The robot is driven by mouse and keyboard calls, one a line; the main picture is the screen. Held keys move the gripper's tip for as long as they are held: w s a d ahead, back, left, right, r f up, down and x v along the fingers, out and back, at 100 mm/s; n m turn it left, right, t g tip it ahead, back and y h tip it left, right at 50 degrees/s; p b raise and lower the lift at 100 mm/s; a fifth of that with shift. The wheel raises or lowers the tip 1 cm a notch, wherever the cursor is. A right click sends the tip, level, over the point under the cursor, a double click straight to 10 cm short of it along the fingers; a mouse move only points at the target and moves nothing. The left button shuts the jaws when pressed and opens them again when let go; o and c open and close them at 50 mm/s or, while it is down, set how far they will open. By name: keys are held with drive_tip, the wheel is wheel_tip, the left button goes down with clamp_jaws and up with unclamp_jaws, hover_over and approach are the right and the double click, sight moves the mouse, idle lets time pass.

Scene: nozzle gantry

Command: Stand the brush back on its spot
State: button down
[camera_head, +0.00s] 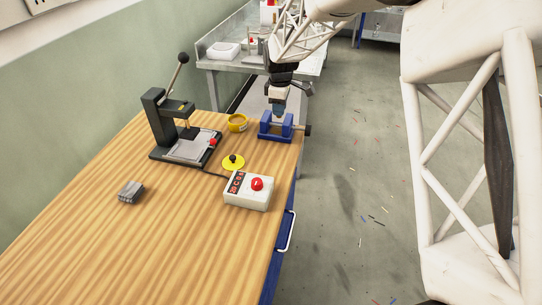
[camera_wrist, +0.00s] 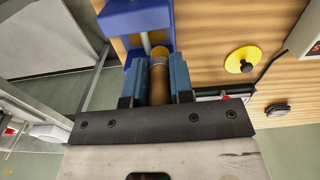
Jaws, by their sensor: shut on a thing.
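My gripper (camera_head: 278,113) is at the far end of the wooden bench, right at the blue vise (camera_head: 265,131). In the wrist view its blue fingers (camera_wrist: 156,78) are shut on a brown cylinder with a paler band, seemingly the brush (camera_wrist: 159,84). The blue vise (camera_wrist: 138,20) is just beyond the fingertips there. The brush's far end is hidden, and I cannot tell whether it touches the vise or bench. No spot for the brush is clearly marked. A yellow disc with a black knob (camera_head: 233,162) lies nearby, also in the wrist view (camera_wrist: 243,59).
A control box with a red button (camera_head: 249,190) sits near the right edge. A grey block (camera_head: 130,192) lies at left. The near bench is clear.

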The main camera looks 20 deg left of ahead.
drive_tip(key=shift+n, duration=0.7)
drive_tip(key=s+d+f, duration=0.1)
drive_tip(key=s+d, duration=0.1)
drive_tip(key=s, duration=0.6)
drive_tip(key=s+d+f, duration=0.2)
drive_tip(key=s+d, duration=0.1)
drive_tip(key=s, duration=0.5)
drive_tip(key=s+d+f, duration=0.1)
drive_tip(key=s+d, duration=0.1)
drive_tip(key=s, duration=0.6)
drive_tip(key=shift+s+d+f, duration=0.15)
drive_tip(key=shift+d+f, duration=0.05)
drive_tip(key=shift+d, duration=0.1)
hover_over(271, 157)
drive_tip(key=shift+f, duration=0.75)
drive_tip(key=shift+f, duration=0.15)
drive_tip(key=shift+f, duration=1.6)
drive_tip(key=shift+f, duration=0.15)
drive_tip(key=c, duration=1)
unclamp_jaws()
